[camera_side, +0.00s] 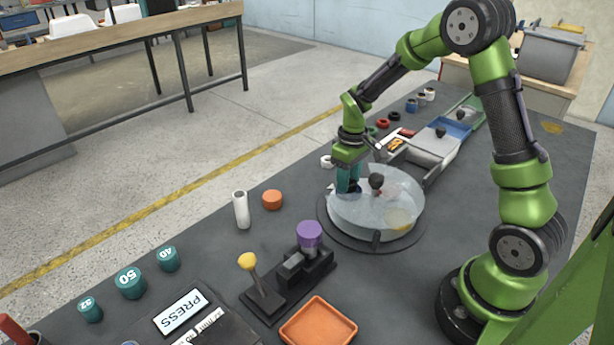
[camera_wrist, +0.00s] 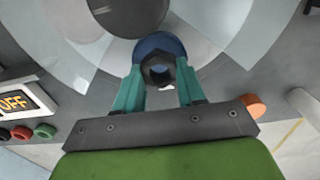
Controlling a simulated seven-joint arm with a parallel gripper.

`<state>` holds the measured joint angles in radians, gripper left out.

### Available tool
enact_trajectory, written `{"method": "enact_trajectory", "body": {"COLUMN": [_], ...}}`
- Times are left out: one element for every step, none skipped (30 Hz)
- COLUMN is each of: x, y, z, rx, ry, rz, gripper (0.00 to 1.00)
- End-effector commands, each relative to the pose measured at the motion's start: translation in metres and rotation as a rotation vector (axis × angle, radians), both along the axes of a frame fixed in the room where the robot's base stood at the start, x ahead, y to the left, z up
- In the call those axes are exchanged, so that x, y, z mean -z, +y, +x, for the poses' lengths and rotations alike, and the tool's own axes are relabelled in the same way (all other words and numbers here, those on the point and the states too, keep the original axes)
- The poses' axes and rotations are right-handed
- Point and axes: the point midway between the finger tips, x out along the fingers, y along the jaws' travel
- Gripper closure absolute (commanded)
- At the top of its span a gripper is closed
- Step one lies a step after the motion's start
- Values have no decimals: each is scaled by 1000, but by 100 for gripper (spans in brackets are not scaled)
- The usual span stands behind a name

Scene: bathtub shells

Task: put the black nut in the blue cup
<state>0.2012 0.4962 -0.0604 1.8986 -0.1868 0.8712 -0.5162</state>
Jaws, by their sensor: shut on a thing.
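My gripper (camera_wrist: 160,82) is shut on the black nut (camera_wrist: 148,72), a dark hexagonal ring between its two teal fingertips in the wrist view. The blue cup (camera_wrist: 160,43) shows as a round blue shape right behind the nut, partly covered by it. I cannot tell whether the nut is above the cup or inside its rim. In the side view my gripper (camera_side: 348,187) points down at the left part of a round, clear-topped turntable (camera_side: 370,222). The nut and cup are hard to make out there.
A dark knob (camera_side: 376,181) stands at the turntable's middle, close to my gripper. A white cylinder (camera_side: 241,210) and an orange round piece (camera_side: 272,199) stand to the left. A lever block (camera_side: 290,280) and an orange tray (camera_side: 318,325) lie in front.

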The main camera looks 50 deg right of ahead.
Motion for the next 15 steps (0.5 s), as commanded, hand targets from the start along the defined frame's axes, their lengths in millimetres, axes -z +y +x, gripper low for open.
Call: {"method": "enact_trajectory", "body": {"x": [1, 1, 1, 0, 0, 0, 1, 1, 2, 3, 4, 5, 6, 7, 8], "y": [0, 0, 0, 0, 0, 0, 0, 0, 0, 0, 0, 0, 0, 0, 0], "z": [0, 0, 0, 0, 0, 0, 0, 0, 0, 0, 0, 0, 0, 0, 0], "rx": [1, 1, 1, 1, 1, 1, 1, 1, 1, 1, 1, 1, 1, 1, 1], "ry": [0, 0, 0, 0, 0, 0, 0, 0, 1, 1, 1, 1, 1, 1, 0], "rz": [0, 0, 0, 0, 0, 0, 0, 1, 1, 1, 1, 1, 1, 1, 1], "gripper": [94, 94, 94, 94, 94, 94, 94, 94, 94, 94, 94, 94, 94, 94, 94]}}
